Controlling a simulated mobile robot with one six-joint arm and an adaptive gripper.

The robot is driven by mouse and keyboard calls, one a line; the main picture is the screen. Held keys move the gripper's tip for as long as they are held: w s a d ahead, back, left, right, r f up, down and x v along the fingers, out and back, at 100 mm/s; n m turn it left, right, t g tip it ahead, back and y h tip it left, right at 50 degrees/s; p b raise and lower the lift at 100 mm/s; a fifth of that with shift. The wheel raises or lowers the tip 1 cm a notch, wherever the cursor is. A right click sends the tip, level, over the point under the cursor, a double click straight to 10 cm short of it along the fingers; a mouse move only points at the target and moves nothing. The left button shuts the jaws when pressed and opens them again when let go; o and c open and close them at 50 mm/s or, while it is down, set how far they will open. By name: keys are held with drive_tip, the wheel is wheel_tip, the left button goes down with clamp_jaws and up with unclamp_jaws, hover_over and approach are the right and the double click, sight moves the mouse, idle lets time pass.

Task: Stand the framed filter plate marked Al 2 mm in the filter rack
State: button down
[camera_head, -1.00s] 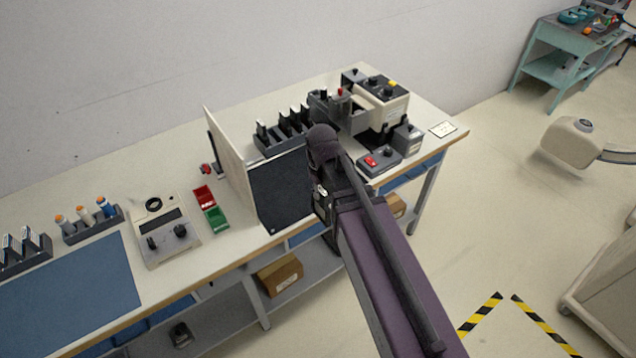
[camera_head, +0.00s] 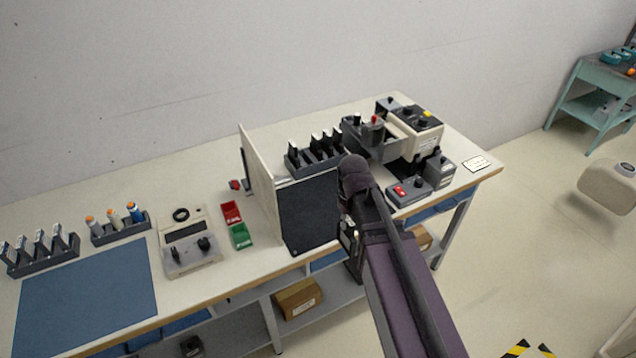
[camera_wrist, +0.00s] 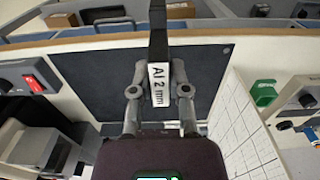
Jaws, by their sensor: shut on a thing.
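The framed filter plate (camera_wrist: 158,34) is dark and seen nearly edge-on in the wrist view, with a white label reading "Al 2 mm". My gripper (camera_wrist: 160,80) is shut on it, one finger on each side of the label. The plate is over a dark mat (camera_wrist: 100,70); I cannot tell whether it touches it. A dark slotted rack (camera_head: 300,167) with several upright dark plates stands behind the mat. Another dark rack (camera_head: 45,263) with several labelled plates stands far left; which is the filter rack is unclear.
A pale upright panel (camera_head: 262,185) stands along the mat's left side. Red (camera_head: 231,211) and green (camera_head: 241,236) bins and a meter box (camera_head: 187,240) are left of it. A beige machine (camera_head: 415,135) and a red-switch control box (camera_head: 408,193) stand right. The blue mat (camera_head: 90,290) is clear.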

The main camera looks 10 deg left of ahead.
sight(347, 234)
drive_tip(key=shift+f+b, duration=1.15)
drive_tip(key=shift+f, duration=0.35)
